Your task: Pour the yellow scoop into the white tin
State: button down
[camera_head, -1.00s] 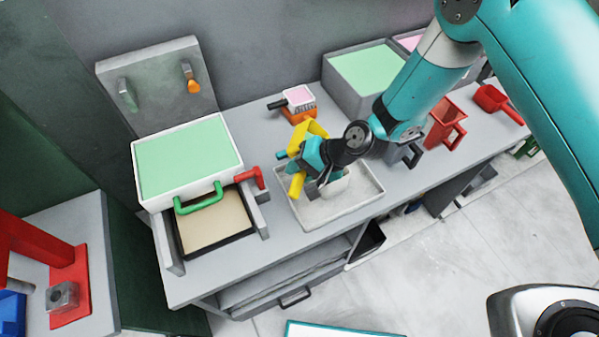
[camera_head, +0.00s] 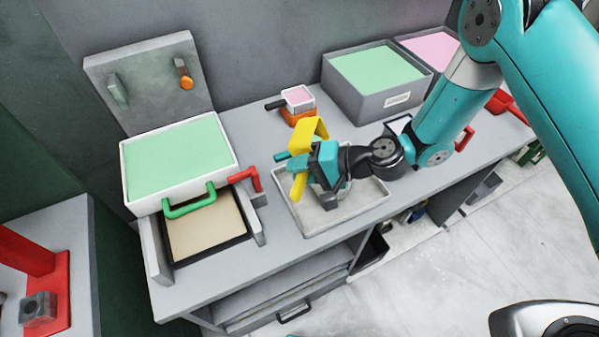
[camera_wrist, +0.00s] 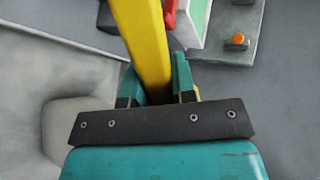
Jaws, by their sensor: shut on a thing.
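The yellow scoop (camera_head: 306,137) is in my gripper (camera_head: 303,163), held above the grey-white tray (camera_head: 368,203) on the bench. My gripper is shut on its yellow handle, which runs up between the two teal fingers in the wrist view (camera_wrist: 146,45). The scoop is tilted; its inside and any contents are hidden. A pale rounded thing, perhaps the white tin (camera_wrist: 65,130), shows at the lower left of the wrist view. In the head view my gripper mostly covers that spot, so I cannot tell the tin's opening or how the scoop lines up with it.
A small pink-filled container (camera_head: 298,97) sits on an orange base behind. A grey bin of green material (camera_head: 378,78) stands at the back right.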

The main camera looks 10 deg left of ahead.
jog(key=shift+d+f+y+b, duration=0.2)
jog(key=shift+y+b, duration=0.55)
jog(key=shift+b, duration=1.15)
jog(key=shift+d+f+y+b, duration=0.15)
jog(key=shift+y+b, duration=0.6)
jog(key=shift+b, duration=1.1)
jog(key=b, duration=0.5)
jog(key=shift+w+r, duration=0.1)
jog(key=shift+w, duration=0.1)
jog(key=b, duration=0.7)
jog(key=shift+s+d+y, duration=0.1)
jog(key=shift+s+y, duration=0.15)
jog(key=shift+y, duration=0.15)
jog(key=b, duration=0.6)
jog(key=shift+w+t+y, duration=0.15)
jog(key=shift+t+y, duration=0.15)
jog(key=b, duration=0.5)
jog(key=shift+s+d, duration=0.15)
jog(key=shift+s, duration=0.05)
jog(key=y+b, duration=0.1)
jog(key=b, duration=0.4)
jog(key=shift+w, duration=0.15)
jog(key=y+b, duration=0.1)
jog(key=b, duration=1.1)
jog(key=shift+d+n, duration=0.3)
